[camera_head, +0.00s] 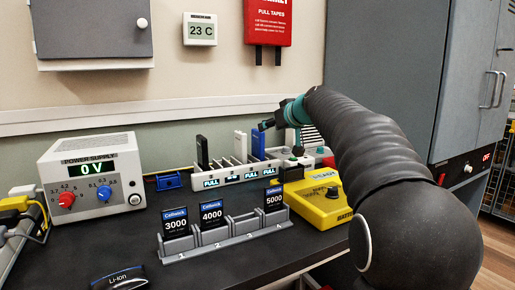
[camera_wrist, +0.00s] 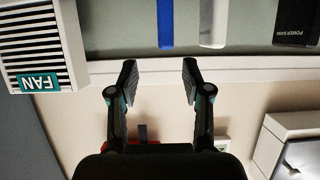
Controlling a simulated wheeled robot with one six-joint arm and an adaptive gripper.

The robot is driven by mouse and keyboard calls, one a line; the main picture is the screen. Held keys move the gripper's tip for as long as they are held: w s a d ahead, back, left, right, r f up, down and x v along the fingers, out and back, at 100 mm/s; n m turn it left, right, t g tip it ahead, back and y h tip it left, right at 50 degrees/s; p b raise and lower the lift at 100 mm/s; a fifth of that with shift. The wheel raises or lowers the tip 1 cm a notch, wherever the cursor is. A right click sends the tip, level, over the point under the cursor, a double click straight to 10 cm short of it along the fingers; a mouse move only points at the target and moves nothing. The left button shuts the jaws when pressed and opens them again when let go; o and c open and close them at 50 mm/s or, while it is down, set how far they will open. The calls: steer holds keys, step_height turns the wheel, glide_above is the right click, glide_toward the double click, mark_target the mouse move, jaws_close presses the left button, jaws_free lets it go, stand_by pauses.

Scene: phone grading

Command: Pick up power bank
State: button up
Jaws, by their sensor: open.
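A black slab marked POWER BANK (camera_wrist: 297,22) shows at the top right of the wrist view. In the head view a black slab (camera_head: 202,152) stands upright in the left part of a white slotted rack (camera_head: 190,170). A white slab (camera_head: 240,146) and a blue slab (camera_head: 258,144) stand farther right in it. My gripper (camera_wrist: 159,70) is open and empty, with nothing between its fingers. In the head view my gripper (camera_head: 266,124) is above the right end of the rack, near the blue slab and apart from the black one.
A grey holder (camera_head: 240,236) with Cellbrick cards stands in front of the rack. A yellow tester (camera_head: 318,205) is to its right, and a power supply (camera_head: 95,175) reading 0V is at left. A FAN box (camera_wrist: 40,50) shows in the wrist view. The wall is close behind.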

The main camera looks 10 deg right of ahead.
mark_target(258, 132)
steer(key=shift+a+p+x, duration=0.2)
steer(key=shift+p+x, duration=0.25)
steer(key=shift+x, duration=1.6)
steer(key=shift+a+p+x, duration=0.15)
steer(key=shift+p+x, duration=0.25)
steer(key=shift+x, duration=1.7)
steer(key=shift+s+f, duration=0.1)
steer(key=shift+s, duration=0.1)
jaws_close()
